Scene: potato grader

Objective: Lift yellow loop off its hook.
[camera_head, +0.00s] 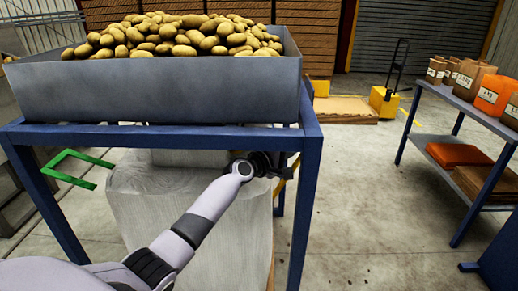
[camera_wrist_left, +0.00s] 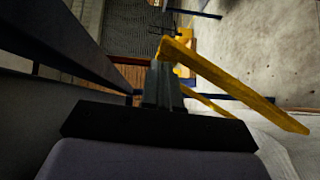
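The yellow loop (camera_wrist_left: 235,82) is a bar-shaped loop. In the left wrist view, one long bar runs from the fingertips toward the lower right, with a second bar behind it. My left gripper (camera_wrist_left: 166,62) has its dark fingers close together at the loop's upper end, and they appear shut on it. In the head view, the left gripper (camera_head: 284,172) is beside the blue frame's right front post, and a bit of the yellow loop (camera_head: 291,164) shows there. The hook is not clearly visible; the gripper and post cover that spot. My right gripper is out of view.
A grey hopper (camera_head: 160,95) full of potatoes sits on the blue frame (camera_head: 310,150). A green loop (camera_head: 72,160) sticks out at the left. A pale wrapped block (camera_head: 150,210) stands below. A shelf table (camera_head: 440,93) with bags is at the right; floor between is clear.

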